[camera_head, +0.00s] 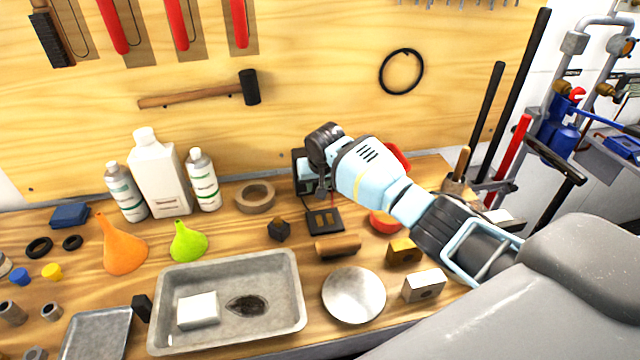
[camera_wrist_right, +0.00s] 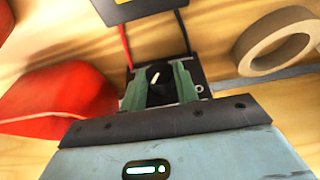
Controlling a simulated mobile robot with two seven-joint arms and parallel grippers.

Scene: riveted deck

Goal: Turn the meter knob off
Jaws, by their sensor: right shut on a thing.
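The meter (camera_head: 300,160) is a small dark box on the bench against the wooden backboard, largely hidden behind my right gripper (camera_head: 320,178) in the head view. In the right wrist view, the meter's dark face (camera_wrist_right: 200,90) carries a round black knob (camera_wrist_right: 157,79) with a white pointer line. The green fingers of my right gripper (camera_wrist_right: 160,84) stand on both sides of the knob and are shut on it. My left gripper is in neither view.
A tape roll (camera_head: 255,196) lies left of the meter; a black plate (camera_head: 325,221) lies in front, joined by red and black leads. A red object (camera_wrist_right: 60,100) is close beside my gripper. A metal tray (camera_head: 230,335) and small blocks fill the bench front.

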